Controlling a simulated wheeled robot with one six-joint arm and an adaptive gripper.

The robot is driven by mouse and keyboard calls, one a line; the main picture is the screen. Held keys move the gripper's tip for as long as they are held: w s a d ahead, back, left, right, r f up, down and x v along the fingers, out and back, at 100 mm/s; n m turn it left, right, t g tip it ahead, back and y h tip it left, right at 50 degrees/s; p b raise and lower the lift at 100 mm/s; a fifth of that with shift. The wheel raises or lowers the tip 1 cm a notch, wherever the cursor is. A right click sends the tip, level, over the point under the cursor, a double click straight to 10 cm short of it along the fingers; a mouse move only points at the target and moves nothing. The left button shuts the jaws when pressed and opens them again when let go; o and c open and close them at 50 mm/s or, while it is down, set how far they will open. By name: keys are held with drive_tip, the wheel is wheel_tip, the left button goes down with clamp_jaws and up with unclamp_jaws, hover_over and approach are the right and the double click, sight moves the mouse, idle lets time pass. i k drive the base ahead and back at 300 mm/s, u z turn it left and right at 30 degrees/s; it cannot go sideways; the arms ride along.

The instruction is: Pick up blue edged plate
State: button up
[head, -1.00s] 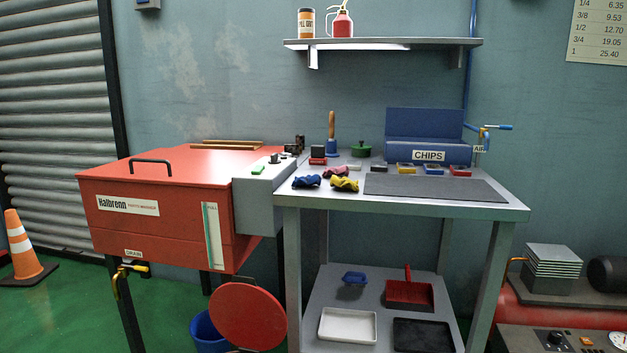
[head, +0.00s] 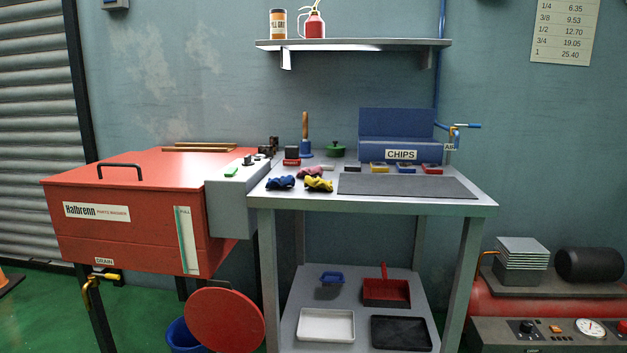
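On the bench top, in front of the blue CHIPS bin, several small coloured pieces stand in a row in the head view. One is blue (head: 405,168), between a yellow one (head: 380,167) and a red one (head: 431,168). The blue one may be the blue edged plate, but it is too small to tell. My gripper is not in view.
The grey bench (head: 370,205) carries a dark mat (head: 408,186), blue and yellow rags (head: 318,184), and the CHIPS bin (head: 400,125). A red parts washer (head: 130,215) stands left of it. An air compressor (head: 530,305) stands right. Green floor shows at lower left.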

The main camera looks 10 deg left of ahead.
sight(406, 167)
drive_tip(key=z, duration=1.65)
drive_tip(key=i, duration=2.3)
drive_tip(key=u, duration=2.65)
